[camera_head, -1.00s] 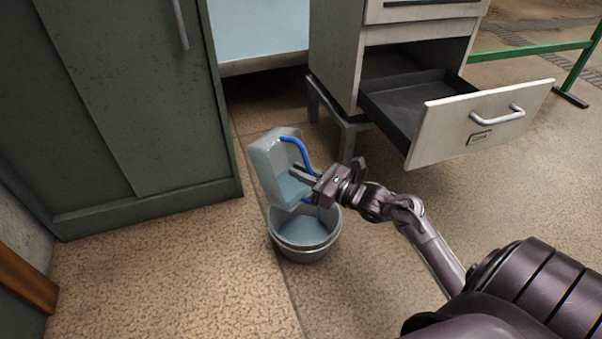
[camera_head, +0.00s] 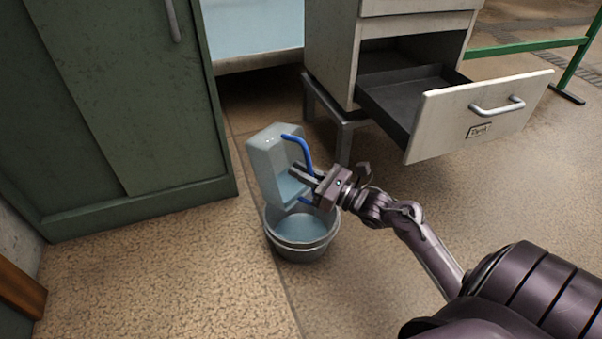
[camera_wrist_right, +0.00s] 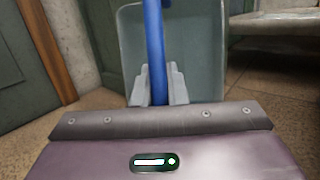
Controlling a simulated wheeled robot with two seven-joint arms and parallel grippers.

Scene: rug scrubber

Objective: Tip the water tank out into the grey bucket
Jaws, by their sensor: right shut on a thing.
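The water tank (camera_head: 268,163) is a clear, pale box with a blue handle (camera_head: 298,147). It is tilted over the grey bucket (camera_head: 303,243), its lower end at the bucket's rim. Bluish water shows low in the tank and also in the bucket. My right gripper (camera_head: 303,178) is shut on the blue handle. In the right wrist view the handle (camera_wrist_right: 155,60) runs between the fingers (camera_wrist_right: 158,88), with the tank (camera_wrist_right: 195,55) behind it. Whether water is flowing is hard to tell. My left gripper is not in view.
A green cabinet (camera_head: 125,110) stands at the left. A grey drawer unit (camera_head: 335,50) stands behind the bucket, its lower drawer (camera_head: 480,115) pulled out to the right. A green rail (camera_head: 530,47) is at the far right. The floor (camera_head: 170,275) in front is clear.

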